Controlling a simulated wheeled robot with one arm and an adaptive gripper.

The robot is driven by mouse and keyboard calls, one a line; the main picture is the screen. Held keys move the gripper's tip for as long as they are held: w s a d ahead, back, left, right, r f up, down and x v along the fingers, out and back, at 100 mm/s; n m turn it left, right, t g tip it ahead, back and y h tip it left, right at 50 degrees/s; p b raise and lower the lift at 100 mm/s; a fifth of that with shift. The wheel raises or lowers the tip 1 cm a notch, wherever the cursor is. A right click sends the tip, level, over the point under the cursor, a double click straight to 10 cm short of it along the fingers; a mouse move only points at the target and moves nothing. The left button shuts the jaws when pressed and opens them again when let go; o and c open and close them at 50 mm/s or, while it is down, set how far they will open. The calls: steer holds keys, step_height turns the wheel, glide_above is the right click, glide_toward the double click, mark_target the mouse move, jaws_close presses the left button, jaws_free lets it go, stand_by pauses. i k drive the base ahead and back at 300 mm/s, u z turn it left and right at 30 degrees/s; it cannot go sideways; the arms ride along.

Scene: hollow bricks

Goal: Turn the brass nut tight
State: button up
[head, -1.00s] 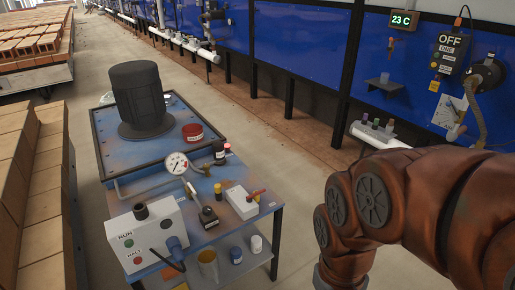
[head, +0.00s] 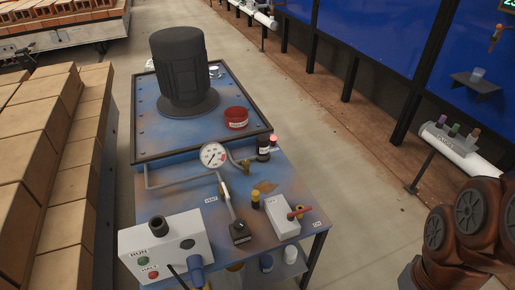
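A small brass-coloured fitting (head: 246,165) sits on the pipe just right of the round pressure gauge (head: 213,155) on the blue workbench (head: 150,172). It may be the brass nut, but it is too small to tell its shape or how tight it is. My gripper is outside the view. Only part of my reddish-brown arm shows at the lower right, apart from the bench.
A black motor-like cylinder (head: 180,70) and a red bowl (head: 236,118) stand on the bench's back. A control box (head: 165,250), a small box with a red lever (head: 283,215) and bottles crowd the front. Bricks (head: 35,160) line the left. Floor right of the bench is clear.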

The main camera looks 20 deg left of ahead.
mark_target(246, 163)
steer(key=u, duration=0.4)
steer(key=i, duration=0.7)
steer(key=u, duration=0.9)
steer(key=i, duration=0.25)
steer(key=u, duration=0.3)
